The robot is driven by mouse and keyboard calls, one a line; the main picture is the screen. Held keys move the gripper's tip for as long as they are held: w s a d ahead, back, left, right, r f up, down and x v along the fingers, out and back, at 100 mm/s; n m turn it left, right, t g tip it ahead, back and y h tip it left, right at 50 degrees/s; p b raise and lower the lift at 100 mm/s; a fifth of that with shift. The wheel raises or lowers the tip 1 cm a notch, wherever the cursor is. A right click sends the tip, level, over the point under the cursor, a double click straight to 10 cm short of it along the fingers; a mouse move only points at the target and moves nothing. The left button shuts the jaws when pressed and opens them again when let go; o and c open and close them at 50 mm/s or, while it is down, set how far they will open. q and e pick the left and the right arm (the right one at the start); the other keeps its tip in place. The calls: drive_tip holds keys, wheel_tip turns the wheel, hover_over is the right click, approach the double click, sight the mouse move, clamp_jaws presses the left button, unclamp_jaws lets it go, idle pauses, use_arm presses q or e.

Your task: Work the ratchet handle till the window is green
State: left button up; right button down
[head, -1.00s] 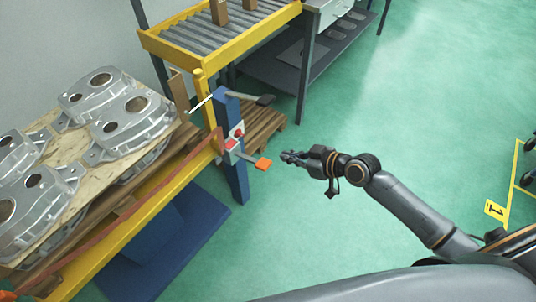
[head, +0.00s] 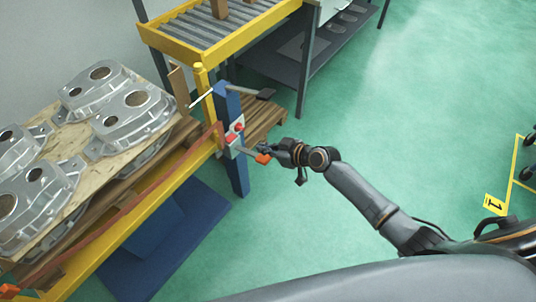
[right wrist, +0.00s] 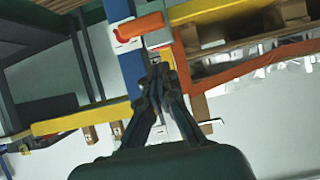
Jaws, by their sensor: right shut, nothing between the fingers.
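The ratchet (head: 235,133) is a light grey and red unit on the blue post. Its handle ends in an orange grip (head: 263,158), which also shows at the top of the right wrist view (right wrist: 140,26). Red shows on the ratchet, but the window is too small to read and I see no green on it. My right gripper (head: 266,149) is beside the orange grip in the head view. In the right wrist view its fingers (right wrist: 158,72) are together and empty, just short of the grip; contact cannot be told. My left gripper is out of view.
A rust-coloured strap (head: 140,195) runs from the ratchet along the yellow beam. Aluminium castings (head: 133,112) lie on a wooden board at left. A blue post (head: 238,172) carries the ratchet. A roller conveyor (head: 200,42) stands behind.

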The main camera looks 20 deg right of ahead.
sight(269, 159)
drive_tip(key=shift+s+d+f, duration=0.2)
drive_tip(key=shift+s+f, duration=0.05)
drive_tip(key=shift+f, duration=0.5)
drive_tip(key=shift+s+d+f, duration=0.2)
drive_tip(key=shift+s+f, duration=0.05)
drive_tip(key=shift+f, duration=0.5)
drive_tip(key=shift+f+b, duration=0.15)
drive_tip(key=shift+b, duration=0.2)
